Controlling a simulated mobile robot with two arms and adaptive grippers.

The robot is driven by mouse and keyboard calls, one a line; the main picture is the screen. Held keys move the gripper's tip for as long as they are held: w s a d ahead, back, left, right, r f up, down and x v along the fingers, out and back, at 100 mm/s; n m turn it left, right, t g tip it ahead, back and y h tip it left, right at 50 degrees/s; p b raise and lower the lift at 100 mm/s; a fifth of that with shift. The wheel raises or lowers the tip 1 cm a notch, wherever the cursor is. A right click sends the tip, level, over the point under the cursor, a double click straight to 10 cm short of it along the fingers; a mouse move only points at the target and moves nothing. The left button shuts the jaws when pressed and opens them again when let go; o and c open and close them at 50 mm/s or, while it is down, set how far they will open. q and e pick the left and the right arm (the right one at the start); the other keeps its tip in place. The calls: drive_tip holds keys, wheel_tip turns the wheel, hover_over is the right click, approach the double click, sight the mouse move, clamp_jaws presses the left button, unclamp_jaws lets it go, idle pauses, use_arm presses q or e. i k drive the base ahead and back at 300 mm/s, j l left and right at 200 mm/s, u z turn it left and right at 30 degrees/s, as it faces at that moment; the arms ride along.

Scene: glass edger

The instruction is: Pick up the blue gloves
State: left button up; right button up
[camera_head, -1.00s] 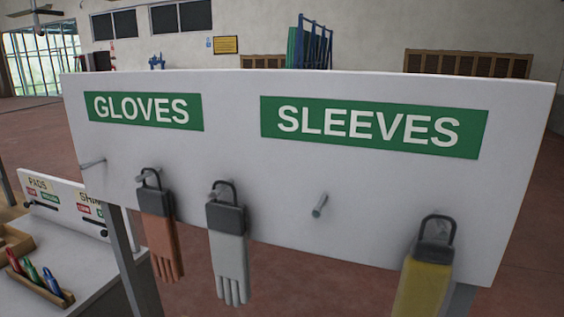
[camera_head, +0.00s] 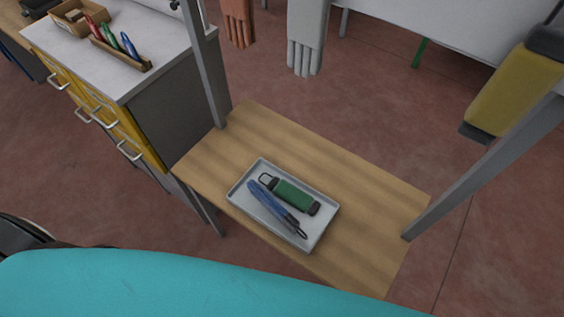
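The blue gloves (camera_head: 268,203) lie flat in a light grey tray (camera_head: 237,198) on a wooden shelf (camera_head: 365,205). Their dark clip end with a loop points to the lower right, near the tray's front right corner. A green rolled item (camera_head: 292,194) with black ends, likely a sleeve, lies right beside them on the far side. Neither of my grippers shows in the head view.
Grey posts flank the shelf, left (camera_head: 205,75) and right (camera_head: 480,165). Orange gloves (camera_head: 237,22), grey gloves (camera_head: 306,38) and a yellow sleeve (camera_head: 512,90) hang above. A workbench (camera_head: 115,60) with yellow drawers stands left. The shelf around the tray is bare.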

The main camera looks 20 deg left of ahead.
sight(269, 202)
drive_tip(key=k+j+z, duration=0.75)
drive_tip(key=k, duration=0.2)
drive_tip(key=k+z, duration=0.35)
drive_tip(key=k, duration=0.2)
